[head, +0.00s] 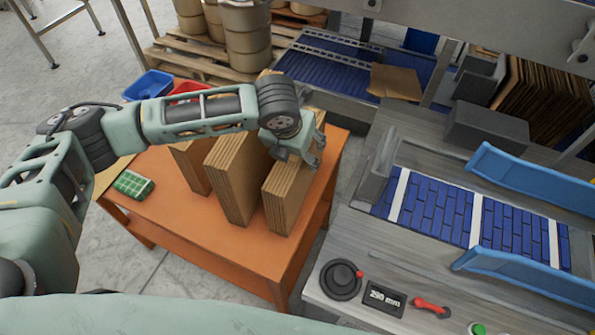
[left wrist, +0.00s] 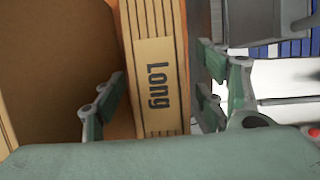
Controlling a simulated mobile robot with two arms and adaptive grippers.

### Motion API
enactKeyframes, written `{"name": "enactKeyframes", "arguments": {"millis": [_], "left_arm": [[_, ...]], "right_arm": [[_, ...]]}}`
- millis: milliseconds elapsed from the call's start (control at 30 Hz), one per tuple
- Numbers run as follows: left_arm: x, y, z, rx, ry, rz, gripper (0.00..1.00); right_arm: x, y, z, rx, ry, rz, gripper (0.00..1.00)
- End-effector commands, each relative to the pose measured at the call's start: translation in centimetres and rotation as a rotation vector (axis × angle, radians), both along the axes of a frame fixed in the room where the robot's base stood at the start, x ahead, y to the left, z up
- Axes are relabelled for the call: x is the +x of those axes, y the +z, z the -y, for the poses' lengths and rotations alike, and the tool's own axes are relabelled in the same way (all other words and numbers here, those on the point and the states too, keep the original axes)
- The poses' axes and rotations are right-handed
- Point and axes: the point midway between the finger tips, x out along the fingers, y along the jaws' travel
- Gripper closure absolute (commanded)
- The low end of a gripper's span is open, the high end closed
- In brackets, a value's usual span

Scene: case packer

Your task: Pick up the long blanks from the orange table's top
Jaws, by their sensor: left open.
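Several upright stacks of brown cardboard blanks stand on the orange table (head: 235,252). The rightmost stack (head: 284,203) stands near the table's right edge, beside a middle stack (head: 232,185) and another stack (head: 190,167) further left. My left gripper (head: 307,148) is over the rightmost stack in the head view. In the left wrist view, my left gripper (left wrist: 158,105) is open, with fingers on both sides of a stack labelled "Long" (left wrist: 158,85). Whether the fingers touch it cannot be told. My right gripper is not in view.
A green box (head: 133,184) lies at the table's left, with a blue bin (head: 147,86) and red bin (head: 190,91) at the back. The case packer's blue conveyor (head: 440,208) with blue guide rails (head: 525,277) is to the right, across a narrow gap.

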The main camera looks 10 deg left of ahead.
Motion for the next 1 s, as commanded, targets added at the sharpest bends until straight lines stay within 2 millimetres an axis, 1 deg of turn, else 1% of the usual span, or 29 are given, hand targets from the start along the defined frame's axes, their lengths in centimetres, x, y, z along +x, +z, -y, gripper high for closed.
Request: {"name": "enactKeyframes", "arguments": {"millis": [167,300,400,500,700,767,1000], "left_arm": [[0.6,-1.8,0.1,0.000,0.001,-0.003,0.34],[1.1,-4.0,0.0,0.001,0.001,-0.003,0.34],[1.7,-5.1,0.2,0.000,0.000,0.000,0.34],[1.8,-5.8,0.2,0.001,-0.001,0.000,0.34],[1.9,-5.8,0.2,0.000,-0.001,0.001,0.34],[1.9,-5.8,0.1,0.000,-0.001,0.001,0.38],[1.9,-5.8,0.1,0.000,-0.001,0.001,0.59]], "right_arm": [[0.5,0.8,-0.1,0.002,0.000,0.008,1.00],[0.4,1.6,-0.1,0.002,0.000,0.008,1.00],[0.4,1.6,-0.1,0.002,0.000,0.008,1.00],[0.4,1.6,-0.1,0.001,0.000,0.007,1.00],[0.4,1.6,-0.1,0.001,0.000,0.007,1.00],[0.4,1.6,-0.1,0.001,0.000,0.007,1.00],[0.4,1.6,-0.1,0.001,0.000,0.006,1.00]]}}
